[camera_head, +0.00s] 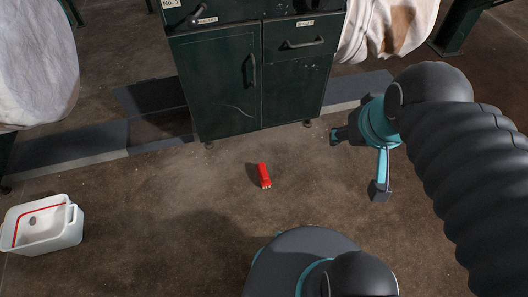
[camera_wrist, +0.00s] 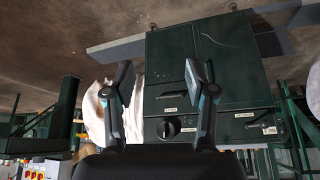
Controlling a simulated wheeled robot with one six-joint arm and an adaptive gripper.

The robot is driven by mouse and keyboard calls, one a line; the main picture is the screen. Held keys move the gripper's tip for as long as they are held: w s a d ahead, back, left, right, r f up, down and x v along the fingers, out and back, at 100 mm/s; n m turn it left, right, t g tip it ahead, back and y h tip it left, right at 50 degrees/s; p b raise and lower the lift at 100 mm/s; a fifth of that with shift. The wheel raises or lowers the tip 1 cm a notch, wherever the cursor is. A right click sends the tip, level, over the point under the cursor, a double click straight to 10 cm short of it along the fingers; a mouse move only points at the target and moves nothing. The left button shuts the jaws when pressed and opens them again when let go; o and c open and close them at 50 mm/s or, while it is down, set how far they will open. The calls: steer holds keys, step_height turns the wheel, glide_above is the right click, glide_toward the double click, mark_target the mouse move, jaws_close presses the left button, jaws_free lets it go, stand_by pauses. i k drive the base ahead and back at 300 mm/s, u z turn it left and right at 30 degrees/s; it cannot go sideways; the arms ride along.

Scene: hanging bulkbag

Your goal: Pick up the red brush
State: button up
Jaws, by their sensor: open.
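The red brush (camera_head: 264,175) lies on the brown floor in front of the green cabinet, near the middle of the head view. A short pale edge shows at its near end. My gripper (camera_head: 357,165) is open and empty, to the right of the brush and apart from it. In the wrist view my gripper (camera_wrist: 165,85) has its two fingers spread, with the cabinet behind them. The brush does not show in the wrist view.
The dark green cabinet (camera_head: 220,85) stands behind the brush; it also shows in the wrist view (camera_wrist: 205,60). A white bin (camera_head: 62,240) stands at the lower left. White bags (camera_head: 385,25) hang at both sides. Floor around the brush is clear.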

mark_target(265, 180)
steer(key=z, duration=0.05)
steer(key=k, duration=0.5)
steer(key=z, duration=1.15)
steer(key=i, duration=0.95)
steer(key=u, duration=1.8)
